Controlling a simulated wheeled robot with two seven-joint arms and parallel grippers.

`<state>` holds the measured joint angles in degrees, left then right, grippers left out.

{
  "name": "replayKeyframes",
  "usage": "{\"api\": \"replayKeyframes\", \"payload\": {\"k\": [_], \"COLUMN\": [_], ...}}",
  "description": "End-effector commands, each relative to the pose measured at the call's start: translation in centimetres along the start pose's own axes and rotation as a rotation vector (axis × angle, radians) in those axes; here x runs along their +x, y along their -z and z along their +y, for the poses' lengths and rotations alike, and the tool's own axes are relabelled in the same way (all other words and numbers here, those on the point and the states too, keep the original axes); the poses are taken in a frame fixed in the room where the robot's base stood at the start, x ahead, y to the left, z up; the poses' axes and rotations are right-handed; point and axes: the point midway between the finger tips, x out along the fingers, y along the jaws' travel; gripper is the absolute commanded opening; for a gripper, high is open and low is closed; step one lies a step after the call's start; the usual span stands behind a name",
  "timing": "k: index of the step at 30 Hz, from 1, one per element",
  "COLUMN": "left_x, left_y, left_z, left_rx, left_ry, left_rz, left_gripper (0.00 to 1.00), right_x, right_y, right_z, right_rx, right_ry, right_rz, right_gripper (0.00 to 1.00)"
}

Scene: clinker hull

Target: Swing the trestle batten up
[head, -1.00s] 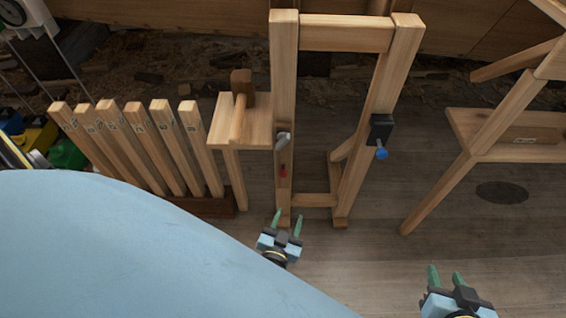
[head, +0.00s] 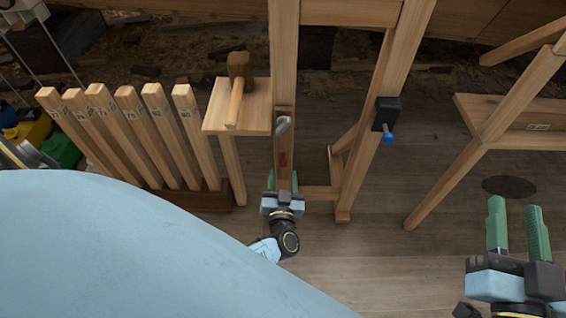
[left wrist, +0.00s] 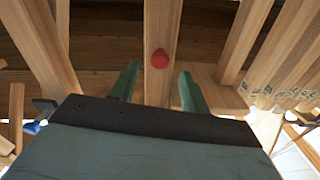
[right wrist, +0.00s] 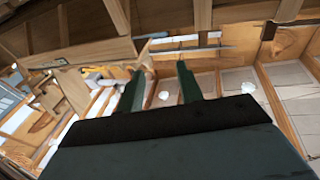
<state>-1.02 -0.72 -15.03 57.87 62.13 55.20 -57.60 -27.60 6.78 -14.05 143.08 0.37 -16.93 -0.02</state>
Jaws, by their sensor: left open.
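The wooden trestle (head: 389,95) stands upright with two legs and a crossbar. A narrow batten (head: 284,139) with a red knob (head: 283,159) hangs along its left leg; in the head view it is hard to separate from the leg. A grey metal catch (head: 284,123) sits above the knob. My left gripper (head: 283,178) is open just below the knob, its fingers on either side of the wood. The left wrist view shows the red knob (left wrist: 160,59) on the wood between and beyond the spread fingers (left wrist: 158,85). My right gripper (head: 517,208) is open and empty at the lower right.
A black clamp with a blue knob (head: 387,120) is on the right leg. A mallet (head: 238,85) lies on a small shelf (head: 212,120) left of the trestle. Several upright battens (head: 165,130) stand further left. Another wooden trestle (head: 475,150) stands right. Floor between is clear.

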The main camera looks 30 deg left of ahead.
Motion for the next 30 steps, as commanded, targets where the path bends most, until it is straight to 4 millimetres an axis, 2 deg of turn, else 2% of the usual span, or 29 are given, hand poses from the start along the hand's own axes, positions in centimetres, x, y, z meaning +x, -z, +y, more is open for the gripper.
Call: {"api": "replayKeyframes", "payload": {"k": [6, 12, 18, 26, 27, 30], "left_x": [2.6, 4.7, 5.6, 5.7, 5.7, 5.7], "left_y": [-0.1, -0.1, -0.1, 0.0, 0.0, 0.0], "left_z": [0.0, 0.0, 0.0, 0.0, 0.0, 0.0], "left_rx": [0.0, 0.001, 0.0, 0.001, 0.001, 0.001], "left_ry": [0.0, -0.001, 0.0, 0.0, 0.0, 0.0], "left_rz": [0.002, 0.002, 0.001, 0.0, 0.0, 0.0], "left_gripper": [0.46, 0.46, 0.46, 0.46, 0.45, 0.32], "right_x": [-0.2, -0.8, -1.1, -1.1, -1.1, -1.1], "right_y": [3.3, 5.0, 5.7, 5.9, 5.9, 5.9], "right_z": [-0.6, -0.8, -0.9, -0.9, -0.9, -0.9], "right_rx": [0.01, 0.015, 0.016, 0.016, 0.016, 0.016], "right_ry": [0.016, 0.022, 0.023, 0.023, 0.023, 0.023], "right_rz": [0.214, 0.354, 0.416, 0.424, 0.424, 0.423], "right_gripper": [0.36, 0.36, 0.36, 0.36, 0.36, 0.36]}}
